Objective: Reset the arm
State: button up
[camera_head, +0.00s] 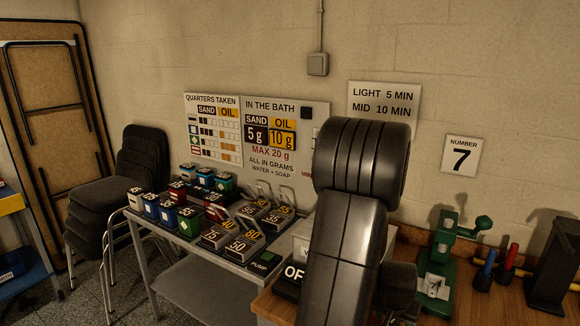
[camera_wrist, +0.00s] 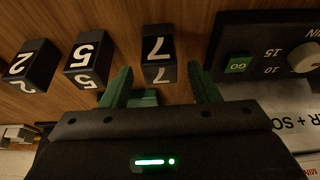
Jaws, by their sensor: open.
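My gripper (camera_wrist: 160,88) shows in the wrist view with its two green fingers spread apart. Nothing is held between the fingers. A black block marked 7 (camera_wrist: 158,55) stands on the wooden surface (camera_wrist: 198,20) just beyond the gap between the fingertips, apart from them. A small green piece (camera_wrist: 143,98) shows between the fingers, close to the gripper body; I cannot tell what it is. In the head view my arm covers the middle, and my gripper cannot be made out there.
Blocks marked 5 (camera_wrist: 90,58) and 2 (camera_wrist: 33,65) stand left of the 7. A control box with a green GO button (camera_wrist: 239,64) is at right. In the head view, a grey table (camera_head: 262,268) carries several numbered pieces; a green press (camera_head: 440,255) stands right of my arm.

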jog(key=shift+x, duration=1.45)
jog(key=shift+r, duration=0.15)
